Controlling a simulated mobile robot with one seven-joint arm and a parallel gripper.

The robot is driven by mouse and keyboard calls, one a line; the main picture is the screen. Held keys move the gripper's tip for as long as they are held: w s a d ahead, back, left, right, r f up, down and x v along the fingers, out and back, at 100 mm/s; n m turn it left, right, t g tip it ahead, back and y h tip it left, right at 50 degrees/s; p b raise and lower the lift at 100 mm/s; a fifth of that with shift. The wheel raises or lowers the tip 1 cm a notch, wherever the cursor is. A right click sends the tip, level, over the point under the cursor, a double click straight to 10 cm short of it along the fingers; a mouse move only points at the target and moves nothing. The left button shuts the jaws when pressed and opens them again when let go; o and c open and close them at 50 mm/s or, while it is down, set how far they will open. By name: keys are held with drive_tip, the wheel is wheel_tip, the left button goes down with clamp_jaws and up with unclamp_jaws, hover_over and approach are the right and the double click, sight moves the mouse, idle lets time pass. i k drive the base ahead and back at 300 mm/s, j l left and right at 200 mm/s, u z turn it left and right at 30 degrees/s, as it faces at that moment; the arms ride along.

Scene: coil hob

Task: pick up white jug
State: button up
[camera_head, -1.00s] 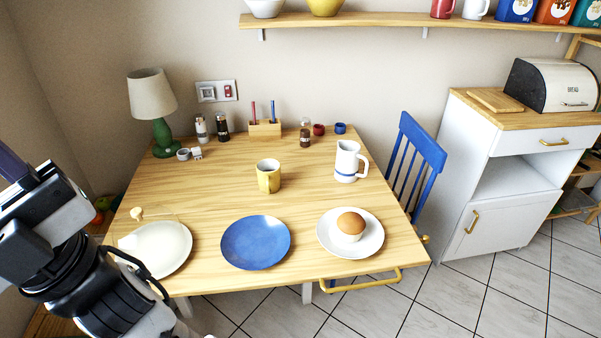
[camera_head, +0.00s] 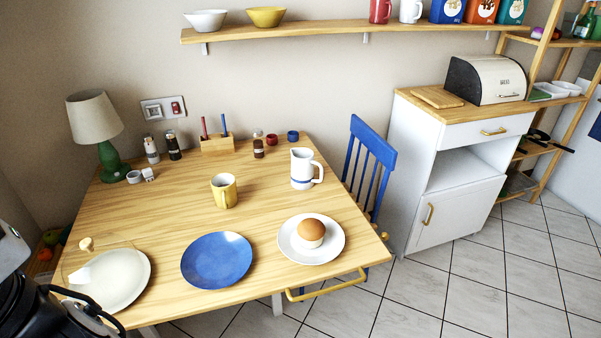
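The white jug (camera_head: 302,168) stands upright on the wooden table (camera_head: 160,215), toward its right back side. It has a blue band low on its body, and its handle points right. Another white vessel (camera_head: 411,10) with a handle stands on the wall shelf, cut off by the top edge. Part of my arm shows at the lower left, far from the jug. My gripper's fingers are not in the picture.
A yellow mug (camera_head: 224,191) stands left of the jug. A white plate (camera_head: 332,245) with a bread roll (camera_head: 311,231), a blue plate (camera_head: 216,278) and a cream plate (camera_head: 128,283) line the front. A blue chair (camera_head: 372,160) stands at the right.

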sight(302, 163)
drive_tip(key=i+l, duration=0.15)
drive_tip(key=i, duration=0.35)
drive_tip(key=i+l, duration=0.2)
drive_tip(key=i, duration=0.35)
